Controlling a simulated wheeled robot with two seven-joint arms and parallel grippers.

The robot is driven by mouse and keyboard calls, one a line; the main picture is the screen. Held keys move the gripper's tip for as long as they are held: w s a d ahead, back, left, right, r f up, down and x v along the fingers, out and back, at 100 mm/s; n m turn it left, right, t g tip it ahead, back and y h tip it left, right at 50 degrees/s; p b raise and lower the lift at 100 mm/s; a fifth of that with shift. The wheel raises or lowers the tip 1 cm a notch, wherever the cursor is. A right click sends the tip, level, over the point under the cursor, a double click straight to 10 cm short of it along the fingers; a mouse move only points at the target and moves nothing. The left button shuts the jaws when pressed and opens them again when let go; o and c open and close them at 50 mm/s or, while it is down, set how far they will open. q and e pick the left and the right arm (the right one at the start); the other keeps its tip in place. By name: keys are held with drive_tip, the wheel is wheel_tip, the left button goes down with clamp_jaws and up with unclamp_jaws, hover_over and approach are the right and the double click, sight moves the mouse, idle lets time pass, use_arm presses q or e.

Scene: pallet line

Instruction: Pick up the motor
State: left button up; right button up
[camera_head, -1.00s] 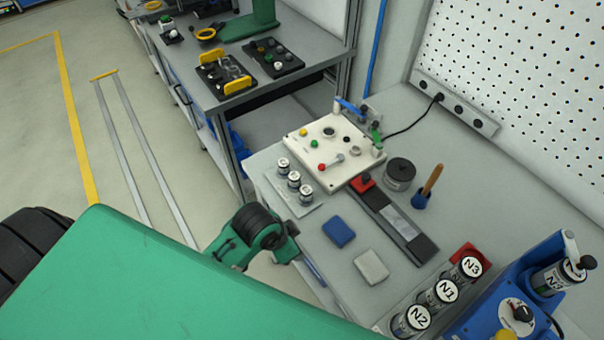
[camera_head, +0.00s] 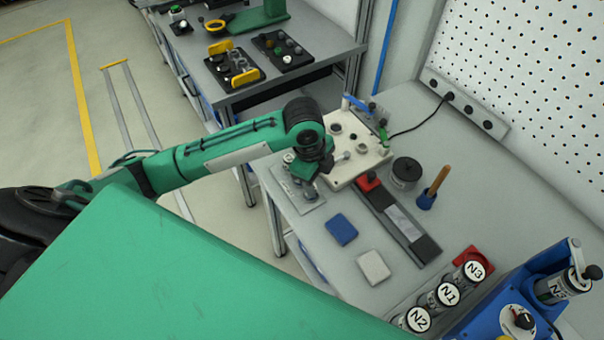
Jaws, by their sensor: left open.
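Silver-and-black motor-like cylinders stand on a light plate (camera_head: 308,205) at the left edge of the bench. One cylinder (camera_head: 289,158) shows its top beside my left gripper (camera_head: 309,192); the others there are mostly hidden by it. My left gripper points down over this plate, with its jaws open. Whether a cylinder is between the fingers is hard to see. Similar labelled cylinders, N2 (camera_head: 417,319), N1 (camera_head: 446,294) and N3 (camera_head: 473,271), stand at the front right of the bench. My right gripper is not in view.
A white box with buttons (camera_head: 362,165) stands just right of my gripper. A blue pad (camera_head: 341,229), a white pad (camera_head: 373,266), a dark rail (camera_head: 400,222), a dark round can (camera_head: 405,172) and a blue machine (camera_head: 500,318) share the bench. A pegboard (camera_head: 520,85) rises behind.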

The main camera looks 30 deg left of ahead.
use_arm(q)
drive_tip(key=w+a+r+m+g+y, duration=0.1)
drive_tip(key=w+a+r+m+y, duration=0.2)
drive_tip(key=a+r, duration=0.35)
drive_tip(key=shift+h, duration=0.7)
drive_tip(key=f, duration=0.3)
drive_tip(key=f+p, duration=0.1)
drive_tip(key=f, duration=0.2)
drive_tip(key=w+f, duration=0.1)
drive_tip(key=f, duration=0.2)
drive_tip(key=shift+a+p, duration=0.1)
drive_tip(key=shift+p, duration=0.25)
wheel_tip(320, 180, down, 5)
drive_tip(key=shift+s+p, duration=0.1)
drive_tip(key=shift+p, duration=1)
drive_tip(key=shift+f, duration=0.25)
drive_tip(key=c, duration=1)
drive_tip(key=shift+c, duration=0.5)
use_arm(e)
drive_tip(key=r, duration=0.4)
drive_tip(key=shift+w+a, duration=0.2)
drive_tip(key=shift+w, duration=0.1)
use_arm(q)
drive_tip(key=shift+r, duration=0.1)
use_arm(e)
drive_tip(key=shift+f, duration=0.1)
